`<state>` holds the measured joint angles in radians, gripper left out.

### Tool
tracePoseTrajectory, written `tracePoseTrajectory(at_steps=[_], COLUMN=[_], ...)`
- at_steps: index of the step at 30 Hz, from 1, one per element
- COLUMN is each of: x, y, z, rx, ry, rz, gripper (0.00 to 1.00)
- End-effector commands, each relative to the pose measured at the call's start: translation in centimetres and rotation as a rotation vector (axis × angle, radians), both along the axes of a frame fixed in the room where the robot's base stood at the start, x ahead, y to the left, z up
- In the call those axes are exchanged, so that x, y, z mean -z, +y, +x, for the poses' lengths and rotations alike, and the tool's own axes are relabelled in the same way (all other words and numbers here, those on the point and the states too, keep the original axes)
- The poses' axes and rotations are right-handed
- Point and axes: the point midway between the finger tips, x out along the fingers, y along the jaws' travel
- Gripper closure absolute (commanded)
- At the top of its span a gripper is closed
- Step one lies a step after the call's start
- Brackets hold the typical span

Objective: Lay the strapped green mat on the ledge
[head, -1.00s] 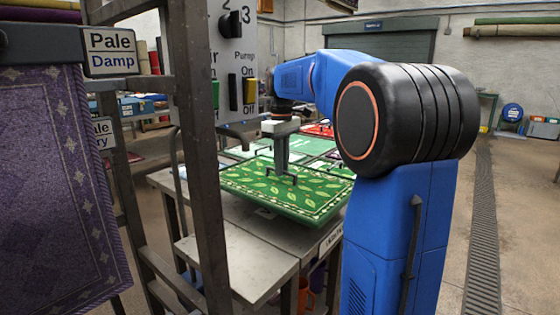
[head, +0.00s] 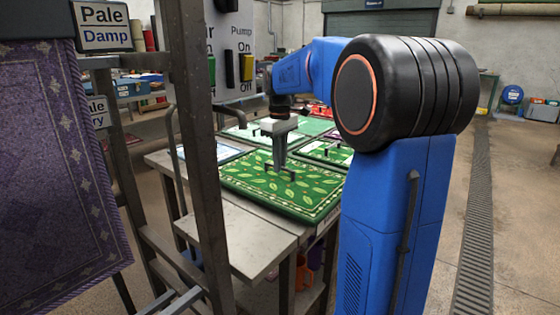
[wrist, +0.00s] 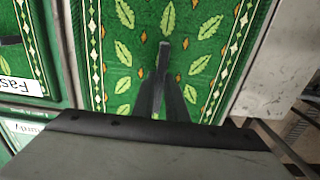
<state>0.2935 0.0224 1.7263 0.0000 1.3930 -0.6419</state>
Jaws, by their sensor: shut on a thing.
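The green mat (head: 305,197) has a leaf pattern and a pale patterned border. It lies roughly level over the front part of the grey bench. My gripper (head: 279,167) points down at its middle and is shut on its dark strap (head: 292,174). In the wrist view the mat (wrist: 205,60) fills the middle, with my gripper (wrist: 163,88) on the strap. Bare grey metal (wrist: 278,60) shows along the mat's right side. I cannot tell whether the mat's underside touches the bench or hangs just above it.
Other green mats with handles (head: 325,150) lie behind on the bench. A lower grey plate (head: 235,240) juts out at the front. A steel upright (head: 200,150), a purple rug (head: 65,170) and a switch panel (head: 230,60) stand at left.

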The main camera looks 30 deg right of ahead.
Motion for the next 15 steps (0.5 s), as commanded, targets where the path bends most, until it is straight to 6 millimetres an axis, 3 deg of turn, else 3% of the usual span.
tracePoseTrajectory(at_steps=[15], x=[0.33], y=[0.0], z=[0.02], rx=[0.0], ry=[-0.001], rz=[-0.001], gripper=[1.0])
